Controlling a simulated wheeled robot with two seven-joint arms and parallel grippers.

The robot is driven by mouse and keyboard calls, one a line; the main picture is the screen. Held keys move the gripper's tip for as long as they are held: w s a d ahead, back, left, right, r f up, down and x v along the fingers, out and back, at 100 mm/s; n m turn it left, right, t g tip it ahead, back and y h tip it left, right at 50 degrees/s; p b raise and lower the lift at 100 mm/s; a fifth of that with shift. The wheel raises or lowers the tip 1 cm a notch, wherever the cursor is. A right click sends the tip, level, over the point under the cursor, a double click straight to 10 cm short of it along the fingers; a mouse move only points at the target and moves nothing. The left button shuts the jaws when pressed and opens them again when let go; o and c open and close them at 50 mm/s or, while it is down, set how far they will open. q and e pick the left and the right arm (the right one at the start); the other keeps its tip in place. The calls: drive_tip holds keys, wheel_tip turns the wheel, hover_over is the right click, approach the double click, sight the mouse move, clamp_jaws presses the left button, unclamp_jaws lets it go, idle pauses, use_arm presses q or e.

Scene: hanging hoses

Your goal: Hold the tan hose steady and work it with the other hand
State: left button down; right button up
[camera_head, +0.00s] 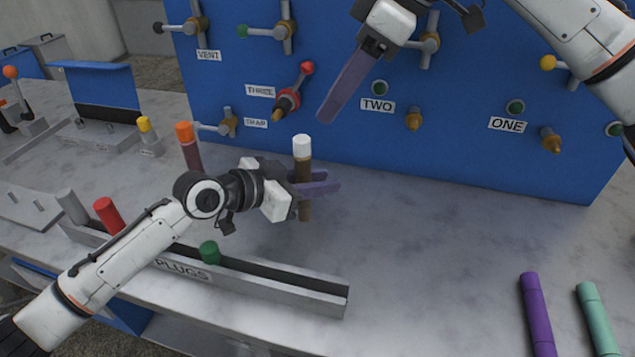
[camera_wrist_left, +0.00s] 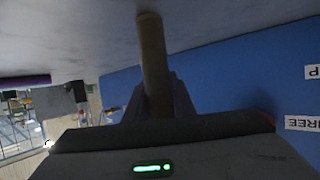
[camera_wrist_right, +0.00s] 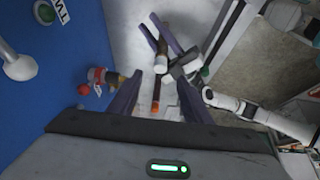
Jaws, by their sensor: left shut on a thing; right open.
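The tan hose (camera_head: 304,211) is a brown-tan tube with a white end (camera_head: 302,147). It stands near upright over the grey bench. My left gripper (camera_head: 318,186) is shut around its middle; the fingers hide part of it. In the left wrist view the tan tube (camera_wrist_left: 152,50) runs out between the fingers. My right gripper (camera_head: 328,112) is open and empty, above and to the right of the hose's white end, in front of the blue panel. In the right wrist view the white end (camera_wrist_right: 161,62) lies beyond and between the open fingers, apart from them.
The blue panel (camera_head: 460,120) behind carries valves and fittings labelled ONE, TWO and THREE. An orange-capped hose (camera_head: 187,145) stands left of the tan one. The PLUGS tray (camera_head: 290,283) lies in front. Purple (camera_head: 537,315) and mint tubes (camera_head: 598,320) lie at right. The bench between is clear.

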drive_tip(key=w+a+f+n+t, duration=0.1)
drive_tip(key=a+f+n+t, duration=0.1)
drive_tip(key=a+n+t, duration=0.35)
drive_tip(key=w+a+f+n+t, duration=0.2)
drive_tip(key=a+f+n, duration=0.1)
drive_tip(key=a+n, duration=0.5)
drive_tip(key=s+a+n+t+y, duration=0.2)
drive_tip(key=s+a+n+t, duration=0.2)
drive_tip(key=s+n+t, duration=0.3)
drive_tip(key=n+t+h, duration=0.1)
drive_tip(key=t+h, duration=0.1)
drive_tip(key=h, duration=0.5)
approach(302, 146)
drive_tip(key=w, duration=0.9)
drive_tip(key=shift+w+a+r, duration=0.1)
drive_tip(key=shift+w+r, duration=0.05)
drive_tip(key=shift+w, duration=0.1)
